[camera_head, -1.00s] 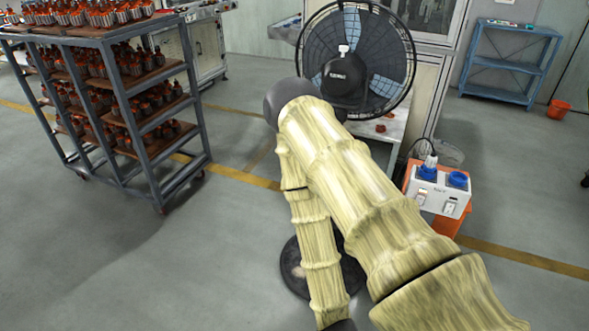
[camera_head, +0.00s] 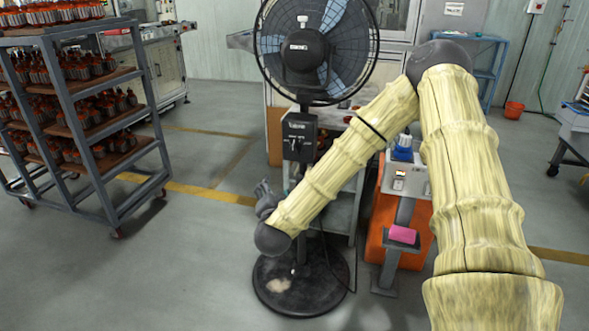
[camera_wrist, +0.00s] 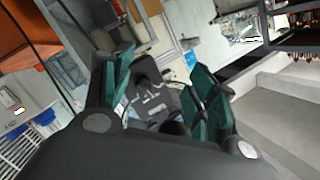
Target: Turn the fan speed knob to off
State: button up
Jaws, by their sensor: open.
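The black pedestal fan (camera_head: 314,45) stands in the middle of the head view, upright on a round base (camera_head: 300,284). Its dark control box (camera_head: 299,137) sits on the pole below the fan head, with small pale markings. The speed knob is too small to make out there. My gripper (camera_head: 265,190) is at the left of the pole, below the control box and apart from it. In the wrist view my gripper (camera_wrist: 163,72) is open, with teal pads on both sides. A dark face with pale markings (camera_wrist: 150,102), apparently the control box, shows between the fingers.
A rack (camera_head: 95,157) loaded with several copper-wound parts stands at the left. Right of the fan are a white box with blue sockets (camera_head: 402,150), an orange cabinet (camera_head: 385,212) and a pink block (camera_head: 402,234) on a stand. The floor at the front left is clear.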

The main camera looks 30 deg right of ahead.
aim_at(295, 152)
jog(key=d+r+m+h+b, duration=0.2)
jog(key=d+r+m+h, duration=0.25)
jog(key=d, duration=0.25)
jog(key=shift+n+g+y, duration=0.25)
jog(key=shift+g+y, duration=0.05)
jog(key=shift+y, duration=0.15)
jog(key=x, duration=0.7)
jog(key=b+x, duration=0.1)
jog(key=x, duration=0.2)
jog(key=shift+w+a+r, duration=0.15)
jog(key=shift+w+r, duration=0.1)
jog(key=shift+w, duration=0.25)
jog(key=shift+c, duration=0.2)
jog(key=c, duration=0.9)
